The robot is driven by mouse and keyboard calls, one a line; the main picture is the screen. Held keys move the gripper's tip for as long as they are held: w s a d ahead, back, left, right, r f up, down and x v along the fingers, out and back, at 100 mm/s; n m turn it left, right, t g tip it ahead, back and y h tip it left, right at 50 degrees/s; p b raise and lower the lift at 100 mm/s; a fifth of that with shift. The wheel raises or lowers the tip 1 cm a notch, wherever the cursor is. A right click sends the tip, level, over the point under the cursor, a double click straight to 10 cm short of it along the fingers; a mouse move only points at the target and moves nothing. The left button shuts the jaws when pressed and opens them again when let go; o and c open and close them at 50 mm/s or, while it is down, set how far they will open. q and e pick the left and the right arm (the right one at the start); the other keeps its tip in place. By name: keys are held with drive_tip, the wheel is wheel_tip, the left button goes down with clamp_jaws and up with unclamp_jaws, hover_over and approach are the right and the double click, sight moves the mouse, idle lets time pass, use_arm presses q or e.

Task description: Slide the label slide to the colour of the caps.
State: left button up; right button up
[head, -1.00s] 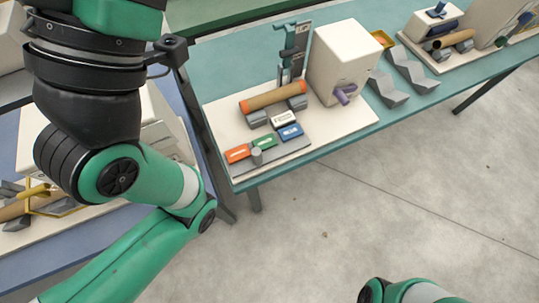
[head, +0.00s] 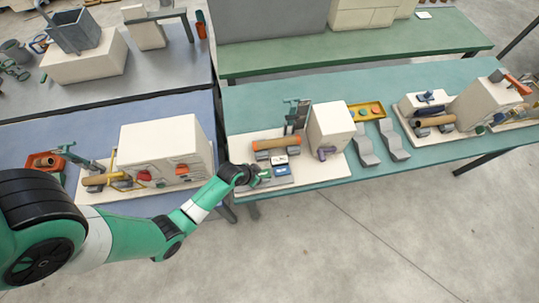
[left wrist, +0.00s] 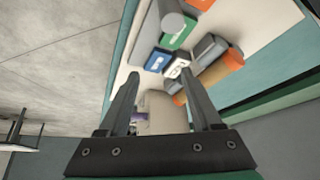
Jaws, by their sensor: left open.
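The tube (head: 276,144) lies on grey rests with an orange cap (head: 297,140) at its end; the orange also shows in the left wrist view (left wrist: 230,58). In front of it is the label board with a blue label (head: 282,170) and a white label (head: 279,160). The left wrist view shows the green label (left wrist: 178,34) and the slide's grey knob (left wrist: 174,21) next to it. My right gripper is out of view.
A white box (head: 329,125) with a purple crank (head: 327,153) stands right of the tube. A grey post (head: 297,115) rises behind it. Grey angled blocks (head: 364,146) and a yellow tray (head: 367,112) lie farther right. The base's front right (head: 335,172) is clear.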

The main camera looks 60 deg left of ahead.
use_arm(q)
drive_tip(key=s+r+n+g+p, duration=0.1)
drive_tip(key=s+r+p, duration=0.25)
drive_tip(key=s, duration=0.35)
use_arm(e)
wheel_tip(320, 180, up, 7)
use_arm(q)
drive_tip(key=b, duration=0.7)
approach(263, 176)
drive_tip(key=f, duration=0.1)
drive_tip(key=s+f, duration=0.2)
drive_tip(key=shift+d+f, duration=0.2)
drive_tip(key=shift+d, duration=0.15)
drive_tip(key=shift+w+a+f, duration=0.1)
drive_tip(key=shift+w+f, duration=0.25)
drive_tip(key=shift+f, duration=0.15)
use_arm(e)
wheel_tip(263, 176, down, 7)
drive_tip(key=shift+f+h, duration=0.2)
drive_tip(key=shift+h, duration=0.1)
use_arm(q)
clamp_jaws()
